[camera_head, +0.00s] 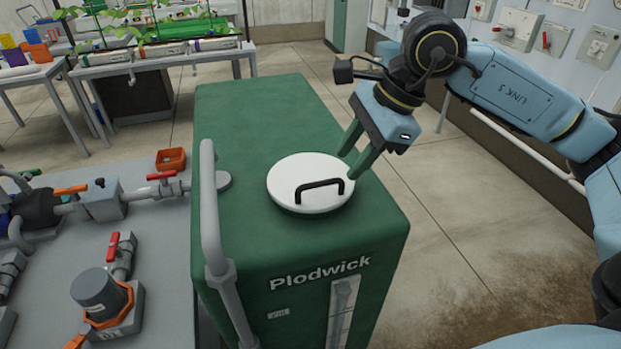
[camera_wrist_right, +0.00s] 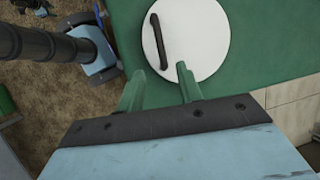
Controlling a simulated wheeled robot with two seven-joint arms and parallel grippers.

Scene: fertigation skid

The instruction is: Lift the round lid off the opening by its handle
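The round white lid (camera_head: 290,190) lies on top of the green tank (camera_head: 240,120). Its black bar handle (camera_head: 319,187) stands up from the lid near its front. My right gripper (camera_head: 352,160) is above the lid's right edge, with its two green fingers apart and nothing between them. In the right wrist view, the lid (camera_wrist_right: 205,40) and handle (camera_wrist_right: 160,42) are beyond the open fingertips (camera_wrist_right: 160,72), and the handle is apart from them. What lies under the lid is hidden. My left gripper is not in view.
A grey pipe (camera_head: 211,220) rises along the tank's left side. A grey bench (camera_head: 160,240) with valves and an orange tray (camera_head: 171,159) stands to the left. Tables with plants (camera_head: 150,60) are at the back. Wall switch boxes (camera_head: 518,28) are at the upper right.

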